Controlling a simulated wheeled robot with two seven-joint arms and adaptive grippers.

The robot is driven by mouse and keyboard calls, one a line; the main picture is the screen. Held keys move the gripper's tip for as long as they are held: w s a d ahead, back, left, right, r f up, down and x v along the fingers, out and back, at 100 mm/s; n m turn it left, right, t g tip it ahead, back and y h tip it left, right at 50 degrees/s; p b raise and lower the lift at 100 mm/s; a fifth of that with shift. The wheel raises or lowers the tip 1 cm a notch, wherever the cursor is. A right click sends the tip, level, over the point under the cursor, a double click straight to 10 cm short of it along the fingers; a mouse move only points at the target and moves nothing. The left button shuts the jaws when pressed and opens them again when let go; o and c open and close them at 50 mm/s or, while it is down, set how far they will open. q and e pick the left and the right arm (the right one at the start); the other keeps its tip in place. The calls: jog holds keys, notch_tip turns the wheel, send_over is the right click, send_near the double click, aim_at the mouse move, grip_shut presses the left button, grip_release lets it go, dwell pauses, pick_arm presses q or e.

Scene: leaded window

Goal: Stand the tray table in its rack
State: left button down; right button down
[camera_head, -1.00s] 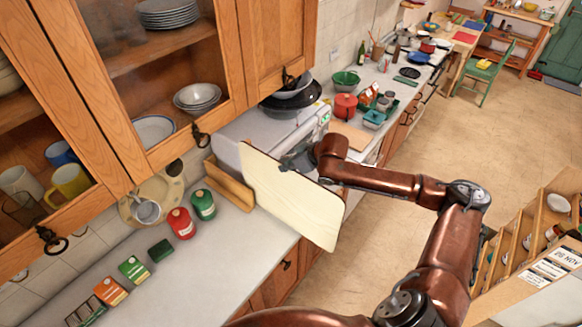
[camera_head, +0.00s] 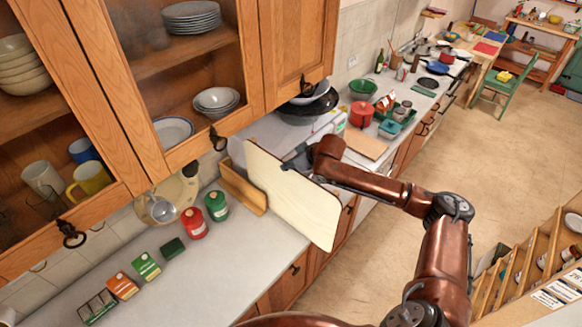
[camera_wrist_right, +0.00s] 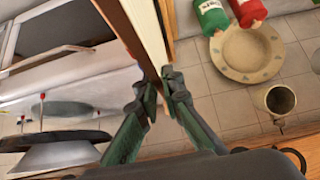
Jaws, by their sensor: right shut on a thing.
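The tray table, a flat cream board (camera_head: 290,195) with rounded corners, stands on edge beside the counter's back part in the head view. My right gripper (camera_head: 300,160) is shut on its upper edge. The right wrist view shows the fingers (camera_wrist_right: 160,90) closing around the board's narrow pale edge (camera_wrist_right: 150,38). The rack appears to be the low wooden piece (camera_head: 242,190) on the counter, at the board's left; brown wood (camera_wrist_right: 135,22) runs along the board in the wrist view. I cannot tell whether the board's lower edge is inside the rack. My left gripper is not in view.
Red (camera_head: 194,223) and green (camera_head: 217,206) canisters stand left of the rack, with small boxes (camera_head: 122,285) nearer. Wooden wall cabinets (camera_head: 215,70) with glass doors hang above. A white appliance (camera_head: 265,130) is behind the board. The counter front (camera_head: 240,255) is clear.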

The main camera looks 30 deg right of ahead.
jog(key=shift+w+r, duration=0.15)
jog(key=shift+w, duration=0.15)
